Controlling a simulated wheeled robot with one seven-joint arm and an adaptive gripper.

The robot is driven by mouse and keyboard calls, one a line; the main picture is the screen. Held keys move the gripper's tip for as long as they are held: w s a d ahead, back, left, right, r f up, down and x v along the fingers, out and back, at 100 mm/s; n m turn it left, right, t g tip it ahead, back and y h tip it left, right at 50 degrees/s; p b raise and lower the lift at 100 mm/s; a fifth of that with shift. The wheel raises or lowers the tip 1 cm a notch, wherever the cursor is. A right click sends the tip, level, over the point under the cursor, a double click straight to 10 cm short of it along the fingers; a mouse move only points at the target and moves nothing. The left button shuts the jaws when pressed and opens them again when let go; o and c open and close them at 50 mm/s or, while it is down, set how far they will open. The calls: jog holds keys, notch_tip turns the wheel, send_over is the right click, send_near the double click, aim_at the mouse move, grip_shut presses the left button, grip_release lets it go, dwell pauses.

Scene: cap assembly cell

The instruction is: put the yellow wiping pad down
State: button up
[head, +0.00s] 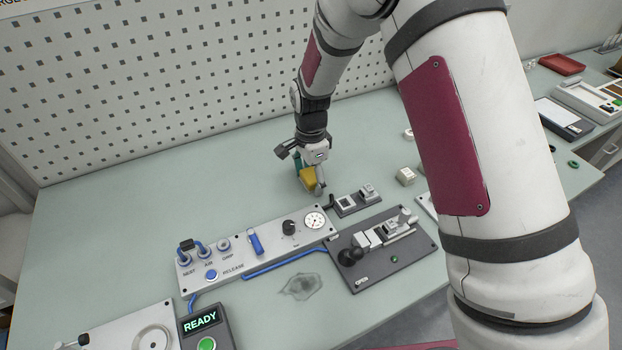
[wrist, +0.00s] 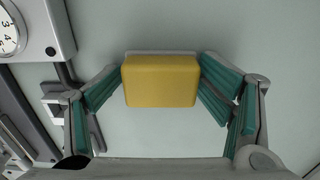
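The yellow wiping pad (wrist: 160,82) is a block with a pale edge along its far side, centred in the wrist view. My gripper (wrist: 161,72) has its teal-lined fingers on both sides of the pad, with the tips meeting its left and right edges. In the head view my gripper (head: 312,184) points down at the pale green table (head: 100,230), behind the control panel. The yellow pad (head: 308,174) shows between its fingers, low over the table. Whether the pad touches the table I cannot tell.
The grey panel (head: 215,258) with gauge and knobs lies in front of my gripper. A dark fixture plate (head: 395,268) and a small switch block (head: 347,205) are to the right. A dark smudge (head: 299,286) marks the table in front. The table left of my gripper is clear.

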notch_tip(320, 180, up, 11)
notch_tip(320, 180, up, 11)
jog(key=n+t, duration=0.1)
jog(key=n, duration=0.2)
send_over(311, 174)
jog(key=s+d, duration=0.6)
jog(key=s+d+r+n+t, duration=0.1)
jog(key=s+d+r+n, duration=0.1)
jog(key=s, duration=0.6)
jog(key=s+d+r+n+t, duration=0.1)
jog(key=s+d+r+n, duration=0.1)
jog(key=s+d+n, duration=0.2)
jog(key=s+d+r+n+t, duration=0.1)
jog(key=s+d+n, duration=0.3)
jog(key=s, duration=0.7)
jog(key=shift+s+r+t+b, duration=0.35)
jog(key=shift+r+b, duration=0.1)
jog(key=shift+r, duration=0.4)
jog(key=shift+o, duration=0.5)
